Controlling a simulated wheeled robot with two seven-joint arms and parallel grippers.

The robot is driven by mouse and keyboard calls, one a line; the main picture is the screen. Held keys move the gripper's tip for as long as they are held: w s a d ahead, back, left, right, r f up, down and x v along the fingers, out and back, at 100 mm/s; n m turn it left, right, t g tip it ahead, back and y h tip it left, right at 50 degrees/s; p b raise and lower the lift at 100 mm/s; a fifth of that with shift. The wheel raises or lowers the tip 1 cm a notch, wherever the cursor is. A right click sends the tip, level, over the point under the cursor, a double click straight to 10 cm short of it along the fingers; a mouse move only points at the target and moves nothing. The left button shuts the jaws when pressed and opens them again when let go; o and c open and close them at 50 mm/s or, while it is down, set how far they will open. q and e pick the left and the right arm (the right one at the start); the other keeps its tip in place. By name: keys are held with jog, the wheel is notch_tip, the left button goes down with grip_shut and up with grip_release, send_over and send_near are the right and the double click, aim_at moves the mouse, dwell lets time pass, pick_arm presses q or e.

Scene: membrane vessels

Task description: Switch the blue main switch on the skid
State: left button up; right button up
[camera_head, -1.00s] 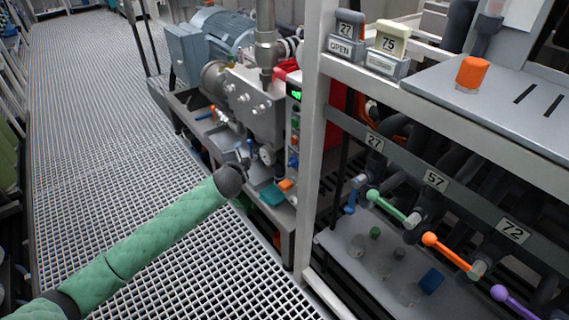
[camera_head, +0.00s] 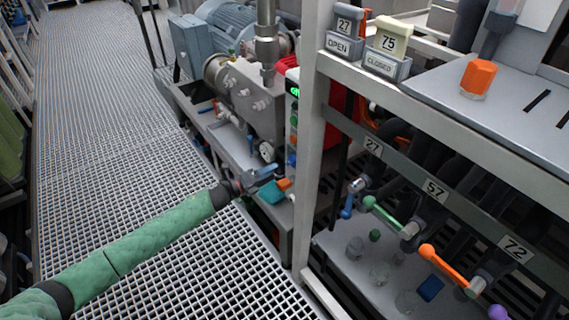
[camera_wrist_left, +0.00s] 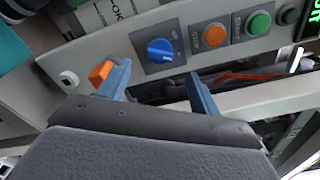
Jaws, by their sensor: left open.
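The blue main switch (camera_wrist_left: 160,50) is a round knob on a dark square plate in the left wrist view. It sits on a narrow grey control panel, in line with an orange button (camera_wrist_left: 215,35) and a green button (camera_wrist_left: 258,22). In the head view the switch (camera_head: 292,160) is a small blue spot low on the panel. My left gripper (camera_wrist_left: 159,69) is open, its two blue fingers on either side of the knob's position in the picture. The knob appears beyond the fingertips, with no contact visible. In the head view the left gripper (camera_head: 264,173) is beside the panel's lower end.
A teal block (camera_head: 271,193) and an orange piece (camera_head: 284,184) are close to the gripper. A pale frame post (camera_head: 309,130) stands just right of the panel. Valves with coloured handles (camera_head: 383,215) are farther right. The grating floor (camera_head: 90,130) is open at left.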

aim_at(291, 162)
pick_arm(q)
jog(key=shift+p+x, duration=0.4)
jog(key=shift+x, duration=3.3)
pick_arm(e)
jog(key=shift+r, duration=1.75)
pick_arm(q)
jog(key=c, duration=1)
